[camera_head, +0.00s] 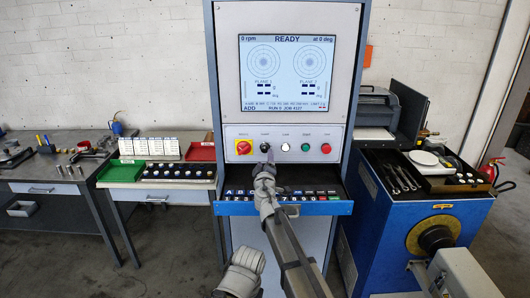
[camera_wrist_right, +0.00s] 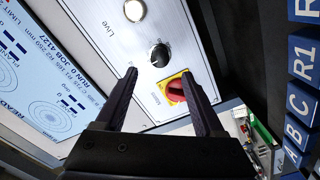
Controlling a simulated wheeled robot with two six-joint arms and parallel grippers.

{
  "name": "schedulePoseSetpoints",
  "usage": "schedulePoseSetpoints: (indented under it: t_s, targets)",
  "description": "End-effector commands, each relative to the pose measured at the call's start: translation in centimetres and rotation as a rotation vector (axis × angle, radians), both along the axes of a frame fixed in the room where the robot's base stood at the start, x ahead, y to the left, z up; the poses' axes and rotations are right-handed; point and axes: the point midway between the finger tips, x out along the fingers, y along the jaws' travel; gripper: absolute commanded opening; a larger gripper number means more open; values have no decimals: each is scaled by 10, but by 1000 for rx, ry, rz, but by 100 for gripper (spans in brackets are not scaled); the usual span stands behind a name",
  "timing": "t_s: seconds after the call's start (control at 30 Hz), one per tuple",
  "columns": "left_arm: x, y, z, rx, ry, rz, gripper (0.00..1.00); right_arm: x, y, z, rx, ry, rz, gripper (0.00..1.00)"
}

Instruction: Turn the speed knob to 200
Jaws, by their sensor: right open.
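The speed knob (camera_head: 265,144) is a small black knob on the grey control panel (camera_head: 235,133), under the screen. It also shows in the wrist view as a round black knob (camera_wrist_right: 160,55) with a dial scale around it, too small to read. My right gripper (camera_head: 268,157) is just below and in front of the knob. In the wrist view the right gripper (camera_wrist_right: 159,74) is open and empty, its fingertips spread to either side, with the knob just beyond the gap. I cannot tell contact. My left gripper is not in view.
A red knob on a yellow plate (camera_wrist_right: 175,90) sits beside the speed knob. White (camera_head: 285,147), green (camera_head: 306,147) and red (camera_head: 326,148) buttons are to its right. The screen (camera_head: 287,75) reads 0 rpm and READY.

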Motion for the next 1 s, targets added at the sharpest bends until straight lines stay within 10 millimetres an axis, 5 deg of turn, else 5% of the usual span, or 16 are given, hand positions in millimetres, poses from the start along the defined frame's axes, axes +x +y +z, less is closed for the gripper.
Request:
schedulePoseSetpoints:
  t_s: [0.43,0.77,1.0]
  targets:
    - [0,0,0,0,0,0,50,65,0,0,0,0,-2,70]
    - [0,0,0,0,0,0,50,71,-1,0,1,1,-1,70]
    - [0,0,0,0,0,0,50,71,0,0,1,1,-1,46]
